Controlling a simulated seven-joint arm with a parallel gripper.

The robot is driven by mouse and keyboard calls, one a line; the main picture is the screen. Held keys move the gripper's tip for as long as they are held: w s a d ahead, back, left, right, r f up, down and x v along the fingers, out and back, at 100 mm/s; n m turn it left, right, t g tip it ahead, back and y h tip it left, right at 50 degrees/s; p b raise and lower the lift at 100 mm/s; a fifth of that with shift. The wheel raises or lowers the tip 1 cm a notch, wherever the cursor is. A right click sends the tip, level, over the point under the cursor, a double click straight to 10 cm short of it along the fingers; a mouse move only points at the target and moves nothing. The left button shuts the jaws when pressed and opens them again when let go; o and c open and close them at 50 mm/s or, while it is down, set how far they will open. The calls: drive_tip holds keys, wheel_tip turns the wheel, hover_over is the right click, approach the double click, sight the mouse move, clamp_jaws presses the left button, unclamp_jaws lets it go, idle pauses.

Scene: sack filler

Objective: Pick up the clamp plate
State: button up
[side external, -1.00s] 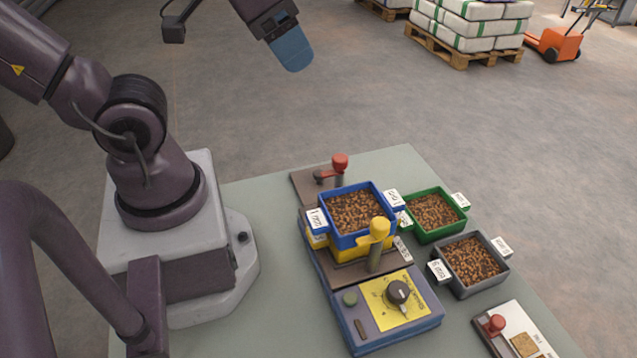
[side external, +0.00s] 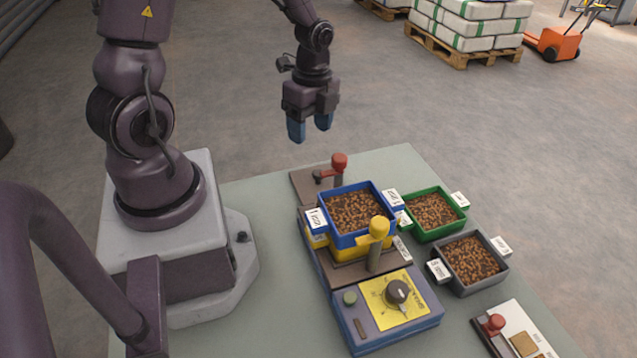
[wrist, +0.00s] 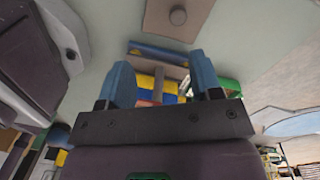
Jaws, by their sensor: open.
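I cannot tell for certain which part is the clamp plate. A brown plate (side external: 303,183) with a red-topped handle (side external: 340,162) lies at the back of the table. Another brown plate (side external: 345,274) sits at the front of the bins, by a yellow-topped handle (side external: 376,233). The wrist view shows a brown plate with a round knob (wrist: 178,16) at its top edge. My gripper (side external: 310,128) points down, open and empty, above and behind the red-topped handle, touching nothing. Its blue fingers also show apart in the wrist view (wrist: 163,80).
A blue bin (side external: 361,240) of brown pellets sits on a yellow one on the blue machine. Green (side external: 437,238) and grey (side external: 463,288) pellet bins stand to the right. A board with a red knob (side external: 496,321) lies front right.

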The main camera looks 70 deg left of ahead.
sight(318, 172)
drive_tip(key=f+m, duration=0.1)
drive_tip(key=f, duration=0.3)
drive_tip(key=w+f+m, duration=0.1)
drive_tip(key=f+m, duration=0.1)
drive_tip(key=f, duration=0.2)
drive_tip(key=f+m, duration=0.2)
drive_tip(key=f, duration=0.3)
drive_tip(key=shift+w+a+t, duration=0.2)
drive_tip(key=shift+w+t, duration=0.2)
drive_tip(key=shift+r, duration=0.1)
clamp_jaws()
drive_tip(key=shift+r, duration=0.1)
